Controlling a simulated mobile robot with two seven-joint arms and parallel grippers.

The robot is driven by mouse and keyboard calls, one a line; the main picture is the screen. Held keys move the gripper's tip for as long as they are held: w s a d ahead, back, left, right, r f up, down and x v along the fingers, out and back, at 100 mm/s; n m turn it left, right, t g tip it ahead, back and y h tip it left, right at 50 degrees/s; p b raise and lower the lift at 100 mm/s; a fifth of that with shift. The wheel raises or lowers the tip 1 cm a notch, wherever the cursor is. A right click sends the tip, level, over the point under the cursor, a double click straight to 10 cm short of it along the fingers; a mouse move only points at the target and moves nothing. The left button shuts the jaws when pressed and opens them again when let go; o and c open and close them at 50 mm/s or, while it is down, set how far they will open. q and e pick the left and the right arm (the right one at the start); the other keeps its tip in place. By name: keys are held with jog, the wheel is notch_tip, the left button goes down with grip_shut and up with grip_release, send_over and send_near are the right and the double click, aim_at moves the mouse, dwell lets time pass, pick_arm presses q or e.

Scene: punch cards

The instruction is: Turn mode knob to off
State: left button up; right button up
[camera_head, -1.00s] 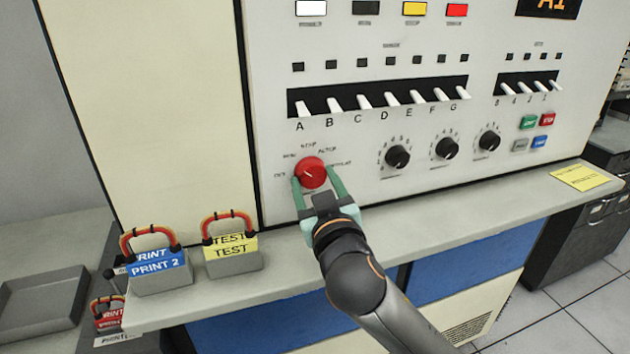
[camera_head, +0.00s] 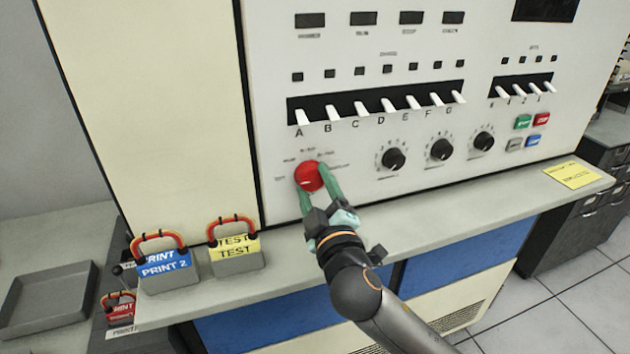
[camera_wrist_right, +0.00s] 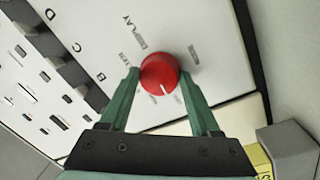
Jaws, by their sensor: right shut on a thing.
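The red mode knob (camera_head: 309,177) is on the lower left of the white control panel, ringed by small printed labels. In the right wrist view the knob (camera_wrist_right: 159,73) sits between the green fingers, and a white pointer line shows on its face. My right gripper (camera_head: 318,184) is shut on the knob, one finger on each side, with the wrist rolled. It also shows in the right wrist view (camera_wrist_right: 161,85). My left gripper is not in view.
White lever switches (camera_head: 382,106) and several black knobs (camera_head: 392,158) are on the panel. A grey ledge (camera_head: 450,200) runs below it. Blue PRINT 2 (camera_head: 164,265) and yellow TEST (camera_head: 234,252) blocks with orange handles stand at left. The ledge right of my arm is mostly clear.

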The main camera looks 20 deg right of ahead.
jog(key=shift+n, duration=0.4)
jog(key=o, duration=1.4)
